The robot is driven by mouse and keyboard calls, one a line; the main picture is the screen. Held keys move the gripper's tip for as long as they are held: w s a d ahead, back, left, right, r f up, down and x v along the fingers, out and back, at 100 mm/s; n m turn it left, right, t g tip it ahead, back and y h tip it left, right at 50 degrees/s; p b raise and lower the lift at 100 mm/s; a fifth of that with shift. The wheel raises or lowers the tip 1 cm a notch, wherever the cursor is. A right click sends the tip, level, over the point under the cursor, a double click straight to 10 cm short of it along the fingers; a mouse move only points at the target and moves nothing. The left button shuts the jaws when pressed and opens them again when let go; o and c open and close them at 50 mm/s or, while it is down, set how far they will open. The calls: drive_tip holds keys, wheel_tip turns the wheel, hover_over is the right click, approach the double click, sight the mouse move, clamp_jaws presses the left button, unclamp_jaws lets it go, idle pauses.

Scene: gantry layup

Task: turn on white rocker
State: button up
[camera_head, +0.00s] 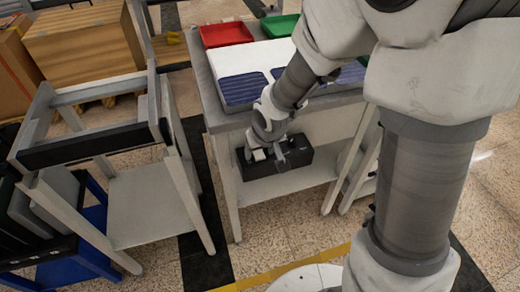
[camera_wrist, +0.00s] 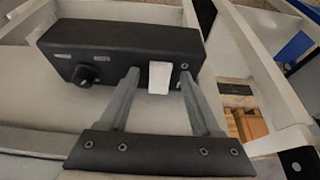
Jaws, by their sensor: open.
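The white rocker (camera_wrist: 160,78) is on the front face of a black control box (camera_wrist: 120,38), toward its right end in the wrist view. My gripper (camera_wrist: 159,74) is open and empty, with one finger on each side of the rocker in that view. I cannot tell whether the fingers touch the box, or which way the rocker is tipped. In the head view the box (camera_head: 312,168) sits under the tabletop, and my gripper (camera_head: 268,157) is at its left part, with the rocker (camera_head: 259,155) showing as a small white patch.
A black knob (camera_wrist: 84,75) is on the box left of my gripper. The workbench (camera_head: 214,112) carries a red tray (camera_head: 226,34), a green tray (camera_head: 280,25) and blue ribbed pieces (camera_head: 243,89). An empty frame stand (camera_head: 150,200) is at left. A wooden crate (camera_head: 85,45) stands behind.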

clamp_jaws()
idle(0.3)
drive_tip(key=shift+r+p, duration=0.15)
drive_tip(key=shift+p, duration=0.15)
drive_tip(key=shift+w+r+p, duration=0.1)
drive_tip(key=shift+r+p, duration=0.05)
drive_tip(key=shift+p, duration=0.3)
drive_tip(key=shift+w+r+g+p, duration=0.15)
drive_tip(key=shift+g+p, duration=0.45)
drive_tip(key=shift+p, duration=0.6)
drive_tip(key=g+p, duration=0.1)
drive_tip(key=p, duration=0.2)
drive_tip(key=shift+w+a+h, duration=0.1)
drive_tip(key=shift+w+h, duration=0.1)
drive_tip(key=shift+h, duration=0.2)
drive_tip(key=shift+w+g+p, duration=0.1)
drive_tip(key=shift+g+p, duration=0.5)
drive_tip(key=shift+f, duration=0.2)
